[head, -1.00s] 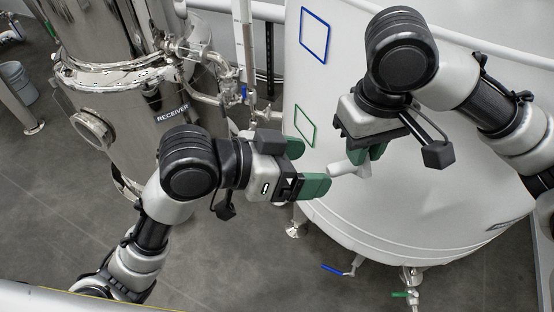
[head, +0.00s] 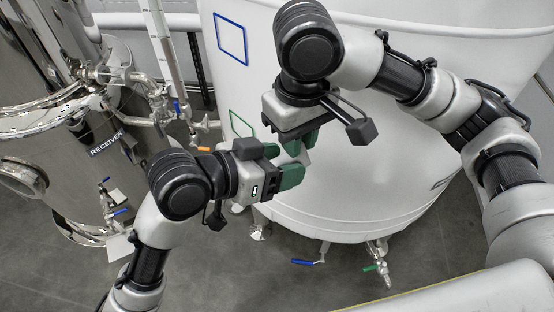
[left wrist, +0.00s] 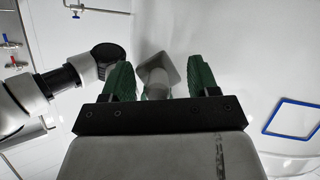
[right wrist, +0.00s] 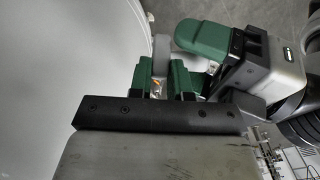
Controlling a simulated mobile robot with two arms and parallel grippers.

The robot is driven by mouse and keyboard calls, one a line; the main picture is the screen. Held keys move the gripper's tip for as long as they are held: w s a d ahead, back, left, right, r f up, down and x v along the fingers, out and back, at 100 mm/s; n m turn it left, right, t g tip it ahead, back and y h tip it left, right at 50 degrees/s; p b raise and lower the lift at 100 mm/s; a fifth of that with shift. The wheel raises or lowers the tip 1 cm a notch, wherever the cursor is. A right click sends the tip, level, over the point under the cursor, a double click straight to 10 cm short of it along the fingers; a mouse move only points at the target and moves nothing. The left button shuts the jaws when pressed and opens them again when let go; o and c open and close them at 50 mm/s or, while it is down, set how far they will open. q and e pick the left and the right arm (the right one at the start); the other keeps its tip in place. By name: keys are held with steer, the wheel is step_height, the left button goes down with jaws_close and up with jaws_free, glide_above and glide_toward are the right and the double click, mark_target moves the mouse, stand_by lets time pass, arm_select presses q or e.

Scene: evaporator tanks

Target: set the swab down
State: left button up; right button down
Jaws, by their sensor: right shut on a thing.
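The swab (head: 304,157) is a small pale grey piece under my right gripper (head: 298,148), whose green fingers are shut on it. In the right wrist view the swab (right wrist: 160,50) stands up between the closed fingers. My left gripper (head: 284,162) is close by on the left. In the left wrist view its fingers are wide apart, with the swab's grey flat pad and short stem (left wrist: 158,76) in the gap. I cannot tell whether a left finger touches it. Much of the swab is hidden by the fingers in the head view.
The large white tank (head: 370,150) stands right behind the grippers, with a blue-outlined square (head: 231,38) and a green-outlined one. The shiny receiver (head: 90,150) is at left. Blue-handled (head: 305,262) and green-handled valves sit below the tank. Open grey floor lies in front.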

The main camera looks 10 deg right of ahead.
arm_select(q)
steer(key=shift+w+a+f, duration=0.15)
steer(key=shift+w+a, duration=0.05)
steer(key=shift+w, duration=0.15)
steer(key=c, duration=0.4)
arm_select(e)
steer(key=shift+s, duration=0.2)
